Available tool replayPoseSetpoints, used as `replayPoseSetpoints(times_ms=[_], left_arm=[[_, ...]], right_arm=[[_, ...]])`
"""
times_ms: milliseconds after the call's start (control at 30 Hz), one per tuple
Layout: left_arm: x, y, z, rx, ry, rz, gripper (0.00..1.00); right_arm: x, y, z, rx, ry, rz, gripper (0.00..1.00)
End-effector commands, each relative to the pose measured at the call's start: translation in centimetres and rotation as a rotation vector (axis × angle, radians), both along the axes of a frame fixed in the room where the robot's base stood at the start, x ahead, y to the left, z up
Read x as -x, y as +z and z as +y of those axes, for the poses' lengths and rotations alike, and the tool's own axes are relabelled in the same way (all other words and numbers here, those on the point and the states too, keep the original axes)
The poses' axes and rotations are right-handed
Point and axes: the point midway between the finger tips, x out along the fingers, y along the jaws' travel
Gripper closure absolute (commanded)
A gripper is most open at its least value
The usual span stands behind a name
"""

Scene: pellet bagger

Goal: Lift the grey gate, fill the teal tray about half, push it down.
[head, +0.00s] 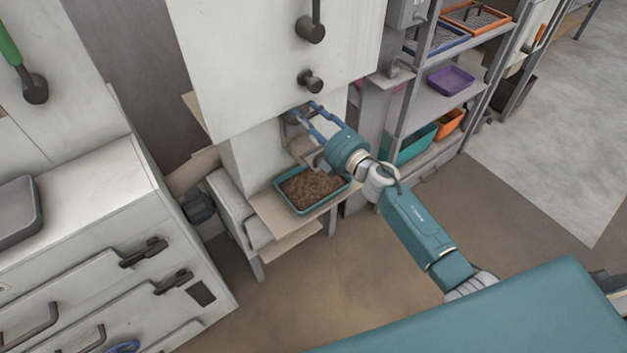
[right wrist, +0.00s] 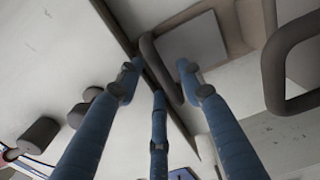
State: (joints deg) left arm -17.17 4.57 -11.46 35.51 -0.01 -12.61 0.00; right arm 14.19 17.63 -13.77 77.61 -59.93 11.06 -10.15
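The teal tray (head: 283,200) sits level on a small shelf under the white machine, with a broad layer of brown pellets in it. Its exact fill depth is hard to judge. My right gripper (head: 304,112) is above and behind the tray, reaching under the machine's front panel. In the right wrist view its blue fingers (right wrist: 160,70) are spread apart. I cannot tell whether this plate is the gate, nor whether a finger touches the handle. My left gripper is not visible.
Dark knobs (head: 311,81) stick out of the machine's front panel above my right gripper. A rack (head: 440,103) with a purple tray (head: 450,80) and orange and teal bins stands to the right. A white drawer cabinet (head: 75,245) fills the left. The floor in front is clear.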

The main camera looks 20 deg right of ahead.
Motion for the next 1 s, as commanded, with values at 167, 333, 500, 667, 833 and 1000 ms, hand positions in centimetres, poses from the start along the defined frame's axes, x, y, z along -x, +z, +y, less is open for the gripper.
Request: replayPoseSetpoints(times_ms=[167,333,500,667,833,1000], left_arm=[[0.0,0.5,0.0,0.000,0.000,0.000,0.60],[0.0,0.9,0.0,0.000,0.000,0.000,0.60],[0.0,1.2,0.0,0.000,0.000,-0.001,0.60],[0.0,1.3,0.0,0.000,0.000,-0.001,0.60],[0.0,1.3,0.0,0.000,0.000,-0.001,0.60],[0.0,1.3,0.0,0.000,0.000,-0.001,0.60]], right_arm=[[1.5,0.0,-0.6,0.001,0.000,0.002,0.62],[3.4,0.0,-1.2,0.000,0.001,0.002,0.62],[5.3,0.0,-1.9,0.001,0.001,0.002,0.62],[6.4,0.0,-2.3,0.000,0.000,0.000,0.62],[6.6,0.0,-2.4,0.000,0.000,0.000,0.62],[6.6,0.0,-2.4,0.000,0.001,0.000,0.62]])
